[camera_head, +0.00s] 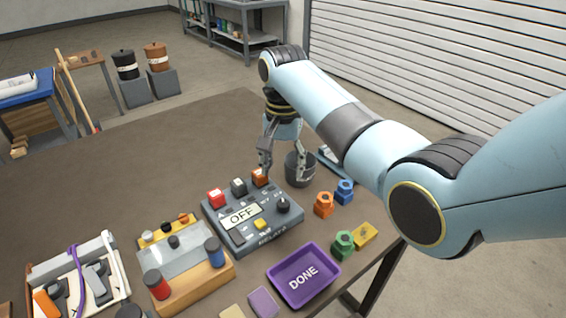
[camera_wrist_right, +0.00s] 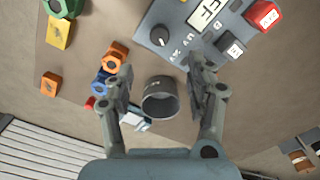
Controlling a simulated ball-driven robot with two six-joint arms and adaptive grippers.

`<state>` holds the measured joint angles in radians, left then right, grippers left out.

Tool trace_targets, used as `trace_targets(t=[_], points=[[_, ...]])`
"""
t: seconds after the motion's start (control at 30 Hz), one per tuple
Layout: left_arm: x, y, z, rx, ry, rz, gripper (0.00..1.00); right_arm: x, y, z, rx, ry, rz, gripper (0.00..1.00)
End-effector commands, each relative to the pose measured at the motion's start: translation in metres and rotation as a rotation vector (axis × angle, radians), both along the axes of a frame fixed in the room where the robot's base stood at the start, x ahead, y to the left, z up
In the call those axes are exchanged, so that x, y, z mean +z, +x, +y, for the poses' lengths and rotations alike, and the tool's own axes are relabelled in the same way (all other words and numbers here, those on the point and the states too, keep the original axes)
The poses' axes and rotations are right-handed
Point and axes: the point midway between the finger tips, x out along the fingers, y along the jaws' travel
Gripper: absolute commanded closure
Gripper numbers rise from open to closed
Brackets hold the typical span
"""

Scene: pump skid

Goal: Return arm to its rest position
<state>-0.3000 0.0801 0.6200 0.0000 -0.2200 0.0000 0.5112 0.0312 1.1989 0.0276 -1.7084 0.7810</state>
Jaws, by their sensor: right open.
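My right arm (camera_head: 345,128) reaches in from the right edge of the head view, over the table. Its gripper (camera_head: 282,168) points down above the far part of the table, beside the dark grey cup (camera_head: 299,172) and the grey control box (camera_head: 285,226). In the right wrist view the gripper (camera_wrist_right: 160,72) has its two fingers well apart with nothing between the tips. The cup (camera_wrist_right: 160,103) shows there between the fingers, lower down; contact with it cannot be told. My left gripper is in no view.
The control box shows "OFF". Orange (camera_head: 323,205) and blue (camera_head: 344,191) nut-shaped pieces stand right of it. A purple "DONE" tray (camera_head: 272,285) lies near the front edge. A wooden block with knobs (camera_head: 205,278) is left of it. The table's left far part is bare.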

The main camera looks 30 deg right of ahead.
Motion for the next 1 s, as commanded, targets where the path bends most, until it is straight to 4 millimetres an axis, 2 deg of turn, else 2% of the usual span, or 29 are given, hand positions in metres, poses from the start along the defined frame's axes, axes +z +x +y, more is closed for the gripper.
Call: trace_targets(t=[0.5,0.63,0.77,0.83,0.9,1.0], points=[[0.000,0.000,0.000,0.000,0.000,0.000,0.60,0.002,0.000,0.000,0.000,0.000,0.000,0.44],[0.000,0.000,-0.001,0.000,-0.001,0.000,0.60,-0.005,-0.012,-0.003,0.028,-0.006,-0.010,0.44],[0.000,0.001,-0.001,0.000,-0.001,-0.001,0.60,-0.024,-0.055,-0.010,0.143,-0.028,-0.050,0.44],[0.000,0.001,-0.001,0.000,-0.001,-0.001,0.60,-0.030,-0.091,-0.015,0.240,-0.051,-0.084,0.44],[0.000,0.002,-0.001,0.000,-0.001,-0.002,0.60,-0.030,-0.128,-0.018,0.344,-0.076,-0.118,0.44],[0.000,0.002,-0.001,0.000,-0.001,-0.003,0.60,-0.022,-0.169,-0.020,0.465,-0.107,-0.156,0.44]])
